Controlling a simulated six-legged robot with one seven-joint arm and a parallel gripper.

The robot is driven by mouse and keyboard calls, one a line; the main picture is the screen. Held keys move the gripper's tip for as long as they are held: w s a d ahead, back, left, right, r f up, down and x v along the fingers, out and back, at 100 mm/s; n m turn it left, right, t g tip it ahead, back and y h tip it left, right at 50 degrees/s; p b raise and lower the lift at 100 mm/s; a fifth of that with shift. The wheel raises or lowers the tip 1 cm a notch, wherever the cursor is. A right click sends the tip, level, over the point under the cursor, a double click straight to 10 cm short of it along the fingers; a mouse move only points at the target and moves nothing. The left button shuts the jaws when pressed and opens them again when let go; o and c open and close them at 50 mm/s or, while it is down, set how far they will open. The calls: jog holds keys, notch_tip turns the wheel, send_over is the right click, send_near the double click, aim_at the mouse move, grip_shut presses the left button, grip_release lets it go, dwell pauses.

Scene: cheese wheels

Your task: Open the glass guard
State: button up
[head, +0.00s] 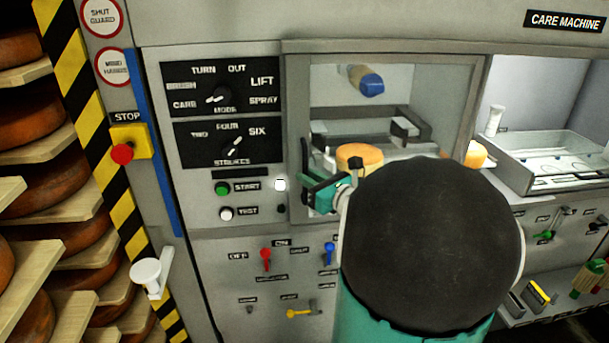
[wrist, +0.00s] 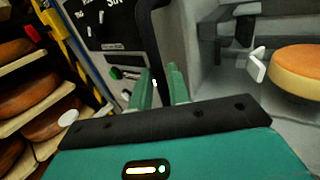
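The glass guard (head: 395,80) is a framed clear pane across the front of the chamber, and it looks closed. Its dark upright handle (head: 305,158) is at the pane's left edge. The handle also shows in the wrist view (wrist: 146,32), running down toward my fingers. My gripper (head: 312,188) is at the lower part of the handle. In the wrist view, my green fingers (wrist: 161,88) stand apart with a gap between them, the handle's lower end near that gap. I cannot tell whether they touch it. My dark round arm link hides the guard's lower right.
A cheese wheel (head: 358,156) sits behind the pane. The control panel with its mode dial (head: 217,97) and green start button (head: 222,189) is left of the guard. A red stop button (head: 122,153) and cheese shelves (head: 25,130) stand further left.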

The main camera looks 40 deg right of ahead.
jog(key=shift+w, duration=0.85)
grip_shut()
jog(key=shift+d, duration=0.1)
